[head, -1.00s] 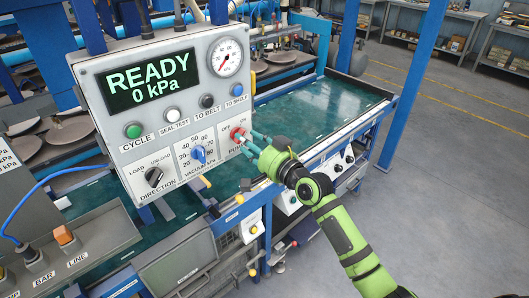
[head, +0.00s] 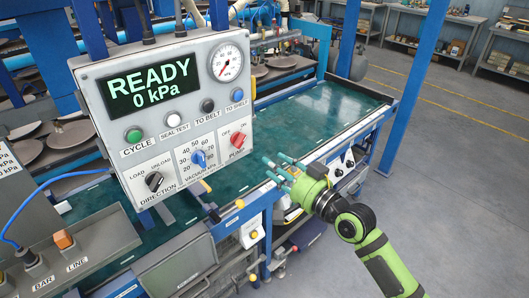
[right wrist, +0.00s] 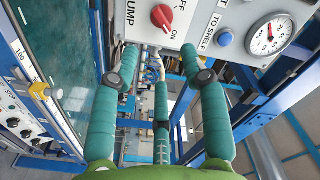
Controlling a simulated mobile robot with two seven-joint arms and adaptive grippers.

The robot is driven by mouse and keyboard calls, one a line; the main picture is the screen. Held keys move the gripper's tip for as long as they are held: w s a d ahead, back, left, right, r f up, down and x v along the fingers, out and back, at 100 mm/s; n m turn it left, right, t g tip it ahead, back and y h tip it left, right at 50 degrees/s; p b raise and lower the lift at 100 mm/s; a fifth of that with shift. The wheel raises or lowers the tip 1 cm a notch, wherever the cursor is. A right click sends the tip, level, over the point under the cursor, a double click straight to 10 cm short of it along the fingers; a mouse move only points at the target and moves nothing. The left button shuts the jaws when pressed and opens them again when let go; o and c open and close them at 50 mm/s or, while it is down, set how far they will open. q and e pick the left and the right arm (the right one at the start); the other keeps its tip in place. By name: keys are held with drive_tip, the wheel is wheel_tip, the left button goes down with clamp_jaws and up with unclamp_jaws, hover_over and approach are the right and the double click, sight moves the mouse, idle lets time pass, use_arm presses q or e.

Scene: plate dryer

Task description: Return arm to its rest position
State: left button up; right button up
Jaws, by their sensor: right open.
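My right gripper (head: 276,168) is at the end of the green arm, right of the control panel (head: 104,92) in the head view. Its teal fingers are spread, with nothing between them, and a gap separates them from the panel. The red pump knob (head: 238,139) sits at the panel's lower right. In the right wrist view the open fingers (right wrist: 160,75) point toward the panel's edge, with the red knob (right wrist: 162,17) above them. The panel's display (head: 149,86) reads READY, 0 kPa. My left gripper is not seen.
A green belt surface (head: 330,110) with a metal rail lies behind and below the gripper. A blue post (head: 408,90) stands to the right. Grey floor (head: 460,160) is open at the right. A grey box with an orange switch (head: 63,240) is at lower left.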

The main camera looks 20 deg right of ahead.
drive_tip(key=s+d+f+g+h+b, duration=0.1)
drive_tip(key=d+f+g+h, duration=0.1)
drive_tip(key=f, duration=1)
drive_tip(key=d+f+g+h+b, duration=0.1)
drive_tip(key=d+f+g+h, duration=0.1)
drive_tip(key=f, duration=1.1)
drive_tip(key=s+f+n+g+h+b, duration=0.15)
drive_tip(key=s+f, duration=0.25)
drive_tip(key=f, duration=0.5)
drive_tip(key=s+f+g, duration=0.2)
drive_tip(key=s+f, duration=0.2)
drive_tip(key=f, duration=0.4)
drive_tip(key=s+a+f+n+g+b, duration=0.25)
drive_tip(key=s+f+g, duration=0.25)
drive_tip(key=s+f, duration=1.35)
drive_tip(key=s+a+f+n+g, duration=0.1)
drive_tip(key=s+f, duration=0.2)
drive_tip(key=s, duration=0.6)
drive_tip(key=s+a+f+n+g+b, duration=0.1)
drive_tip(key=s+f+n+g, duration=0.1)
drive_tip(key=s, duration=0.7)
drive_tip(key=shift+a+f+n+h, duration=0.2)
drive_tip(key=shift+f+n+h, duration=0.15)
drive_tip(key=shift+f, duration=0.35)
drive_tip(key=shift+g, duration=0.25)
